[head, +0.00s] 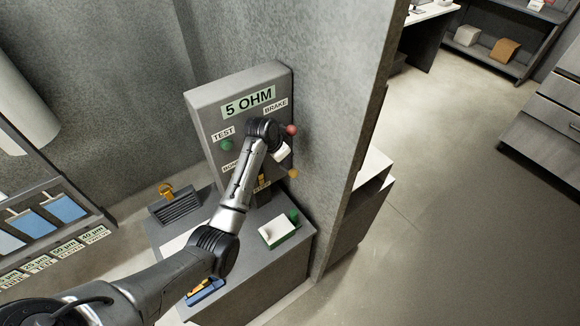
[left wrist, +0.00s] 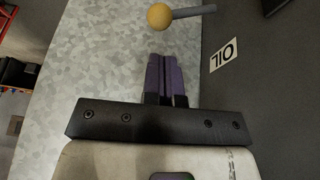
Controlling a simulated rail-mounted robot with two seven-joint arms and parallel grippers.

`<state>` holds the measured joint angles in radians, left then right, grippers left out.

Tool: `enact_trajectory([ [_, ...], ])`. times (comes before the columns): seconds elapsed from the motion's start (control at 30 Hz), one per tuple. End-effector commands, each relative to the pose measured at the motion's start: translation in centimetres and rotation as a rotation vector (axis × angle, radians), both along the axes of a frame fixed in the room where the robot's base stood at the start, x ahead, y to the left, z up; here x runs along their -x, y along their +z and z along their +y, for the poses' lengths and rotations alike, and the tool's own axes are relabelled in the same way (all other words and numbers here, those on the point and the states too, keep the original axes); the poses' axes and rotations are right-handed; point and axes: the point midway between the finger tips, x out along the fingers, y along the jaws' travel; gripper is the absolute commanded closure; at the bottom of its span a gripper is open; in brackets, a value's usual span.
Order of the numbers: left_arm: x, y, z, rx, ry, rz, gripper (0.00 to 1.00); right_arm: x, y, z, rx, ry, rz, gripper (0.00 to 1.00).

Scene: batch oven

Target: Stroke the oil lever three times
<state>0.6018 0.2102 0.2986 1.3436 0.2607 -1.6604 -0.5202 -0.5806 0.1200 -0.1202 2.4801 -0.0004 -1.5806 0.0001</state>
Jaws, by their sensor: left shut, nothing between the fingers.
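The oil lever shows in the left wrist view as a grey rod with a yellow ball knob (left wrist: 158,16), beside a white OIL label (left wrist: 224,54) on the dark panel. In the head view its yellow knob (head: 293,174) sticks out at the right side of the grey cabinet, below a red knob (head: 291,130). My left gripper (left wrist: 166,62) is shut and empty. Its fingertips point toward the yellow knob, with a visible gap between them in the wrist view. In the head view the left gripper (head: 283,152) is beside the cabinet's right edge, between the red and yellow knobs. My right gripper is not in view.
The grey cabinet (head: 205,105) reads 5 OHM, with TEST and BRAKE labels and a green button (head: 226,145). A concrete wall (head: 345,110) stands close on the right. A green-and-white box (head: 280,232) and a blue item (head: 205,291) lie on the bench below.

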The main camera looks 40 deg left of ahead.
Motion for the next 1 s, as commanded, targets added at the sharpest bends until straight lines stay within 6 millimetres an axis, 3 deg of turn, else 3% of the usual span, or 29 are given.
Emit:
enact_trajectory([
  [0.2,-1.2,-3.2,-0.6,0.003,0.001,0.003,1.00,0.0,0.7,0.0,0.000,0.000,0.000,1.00],
  [0.4,-1.6,-5.2,-1.0,0.001,0.000,0.001,1.00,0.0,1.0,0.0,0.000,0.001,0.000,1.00],
  [1.0,-1.9,-6.2,-1.2,-0.002,0.000,-0.001,1.00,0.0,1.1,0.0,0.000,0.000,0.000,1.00],
])
